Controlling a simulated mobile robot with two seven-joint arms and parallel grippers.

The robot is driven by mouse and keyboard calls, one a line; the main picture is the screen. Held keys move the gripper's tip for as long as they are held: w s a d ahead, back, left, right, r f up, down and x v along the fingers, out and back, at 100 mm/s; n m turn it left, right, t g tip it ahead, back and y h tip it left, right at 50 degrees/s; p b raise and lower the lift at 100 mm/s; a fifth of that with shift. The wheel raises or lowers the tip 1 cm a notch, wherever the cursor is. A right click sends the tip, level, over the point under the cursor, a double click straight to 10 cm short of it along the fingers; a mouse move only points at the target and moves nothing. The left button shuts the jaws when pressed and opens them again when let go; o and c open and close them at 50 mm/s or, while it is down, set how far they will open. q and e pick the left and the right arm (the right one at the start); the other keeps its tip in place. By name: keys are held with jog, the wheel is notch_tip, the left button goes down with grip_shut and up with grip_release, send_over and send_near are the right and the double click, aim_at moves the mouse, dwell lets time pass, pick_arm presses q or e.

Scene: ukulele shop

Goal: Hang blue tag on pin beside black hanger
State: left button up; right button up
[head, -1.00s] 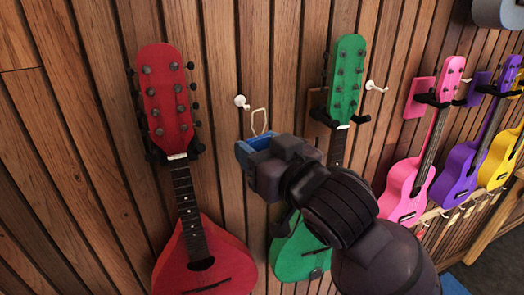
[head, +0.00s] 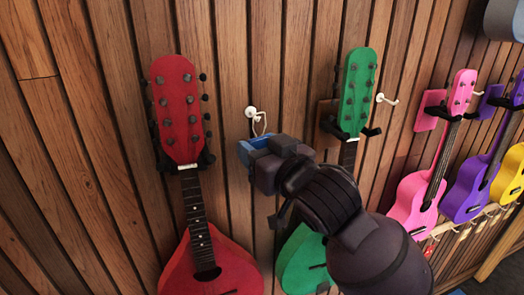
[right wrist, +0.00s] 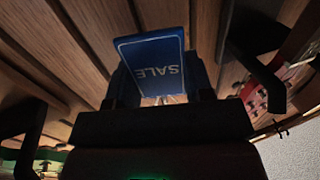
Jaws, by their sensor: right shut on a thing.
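My right gripper (head: 257,156) is shut on the blue tag (head: 246,149), which is mostly hidden by the fingers in the head view. In the right wrist view the tag (right wrist: 153,62) shows upside-down "SALE" lettering. Its pale loop (head: 260,124) stands up above the gripper and overlaps the tip of a white pin (head: 251,112) on the wall. I cannot tell whether the loop is around the pin or only in front of it. The black hanger (head: 205,160) holding the red ukulele is left of this pin. My left gripper is not in view.
A red ukulele (head: 180,100) hangs left and a green ukulele (head: 357,90) hangs right, partly behind my arm. Another white pin (head: 384,98) is right of the green head. Pink (head: 410,203), purple and yellow ukuleles hang farther right. Bare wood wall surrounds the near pin.

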jog(key=shift+w+a+f, duration=0.25)
jog(key=shift+w+f, duration=0.25)
jog(key=shift+w, duration=0.35)
dwell(0.3)
jog(key=o, duration=1)
jog(key=shift+c, duration=0.2)
